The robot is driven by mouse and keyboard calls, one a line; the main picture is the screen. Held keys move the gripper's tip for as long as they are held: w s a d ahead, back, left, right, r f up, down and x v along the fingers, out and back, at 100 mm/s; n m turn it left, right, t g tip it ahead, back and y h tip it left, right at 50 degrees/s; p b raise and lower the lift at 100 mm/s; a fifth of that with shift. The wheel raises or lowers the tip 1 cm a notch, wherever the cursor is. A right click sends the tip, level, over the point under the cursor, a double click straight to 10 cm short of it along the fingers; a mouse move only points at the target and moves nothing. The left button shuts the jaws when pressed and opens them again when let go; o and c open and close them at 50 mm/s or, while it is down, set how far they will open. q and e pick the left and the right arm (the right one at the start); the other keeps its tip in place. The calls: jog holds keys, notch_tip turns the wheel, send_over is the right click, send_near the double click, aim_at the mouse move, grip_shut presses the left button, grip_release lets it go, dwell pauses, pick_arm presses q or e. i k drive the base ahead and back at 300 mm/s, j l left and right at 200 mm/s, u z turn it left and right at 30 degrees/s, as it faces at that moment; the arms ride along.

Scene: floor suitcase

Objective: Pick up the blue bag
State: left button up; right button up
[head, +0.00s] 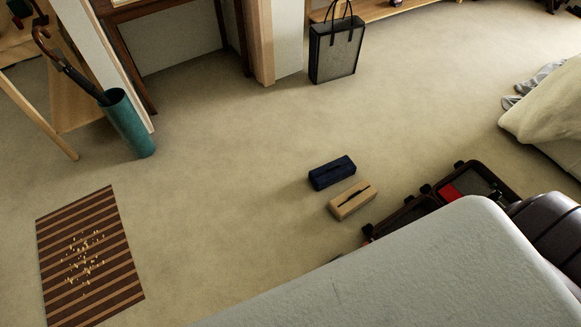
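A small dark blue bag (332,172) lies on the carpet near the middle of the head view. It is box-shaped with a strap or handle along its top. A tan bag (352,200) of similar shape lies just in front of it, very close; I cannot tell whether they touch. Neither of my grippers is in view.
An open suitcase (405,214) lies to the right, partly hidden by a pale surface (420,270) in the foreground. A dark tote (336,50) stands behind. A teal umbrella stand (128,125) and a striped mat (90,255) with crumbs are left. Carpet around the bags' left is clear.

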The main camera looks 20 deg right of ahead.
aim_at(339, 169)
jog(key=i+j+u, duration=0.2)
jog(key=i+j, duration=0.15)
jog(key=i+j+u, duration=0.25)
jog(key=i, duration=0.25)
jog(key=i+z, duration=0.8)
jog(key=i+j+z, duration=0.15)
jog(key=z, duration=0.2)
jog(key=i, duration=0.1)
